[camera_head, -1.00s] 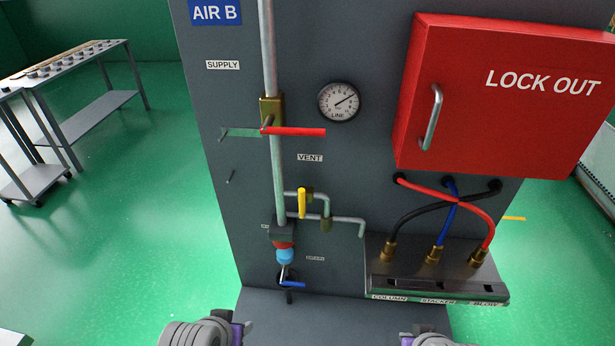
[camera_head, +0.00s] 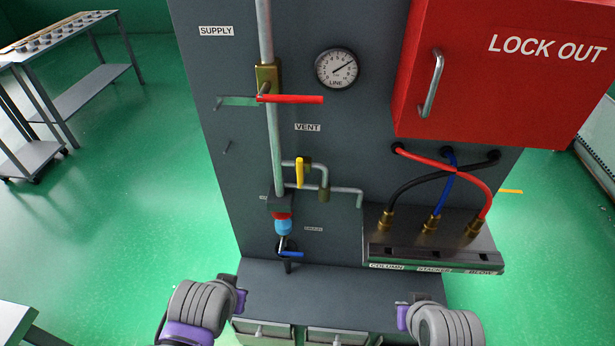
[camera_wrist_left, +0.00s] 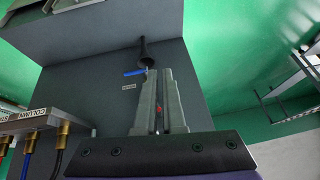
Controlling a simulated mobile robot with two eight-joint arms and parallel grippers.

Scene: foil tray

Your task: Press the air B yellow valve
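The yellow valve handle (camera_head: 299,172) hangs upright on the thin vent pipe below the VENT label (camera_head: 308,127), on the grey panel. My left gripper (camera_wrist_left: 160,75) shows in the left wrist view with its two fingers close together and nothing seen held between them. In the head view my left wrist is at the bottom left, below and left of the yellow valve and apart from it. My right wrist is at the bottom right, below and right of the valve; its fingers cannot be made out. The yellow valve cannot be made out in the left wrist view.
A red handle (camera_head: 290,99) is above the yellow valve, and a blue lever (camera_head: 291,254) is below it. A gauge (camera_head: 337,68), the red lock-out box (camera_head: 508,75) and hoses on a manifold (camera_head: 432,252) are to the right. A ledge (camera_head: 330,283) juts out below the panel.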

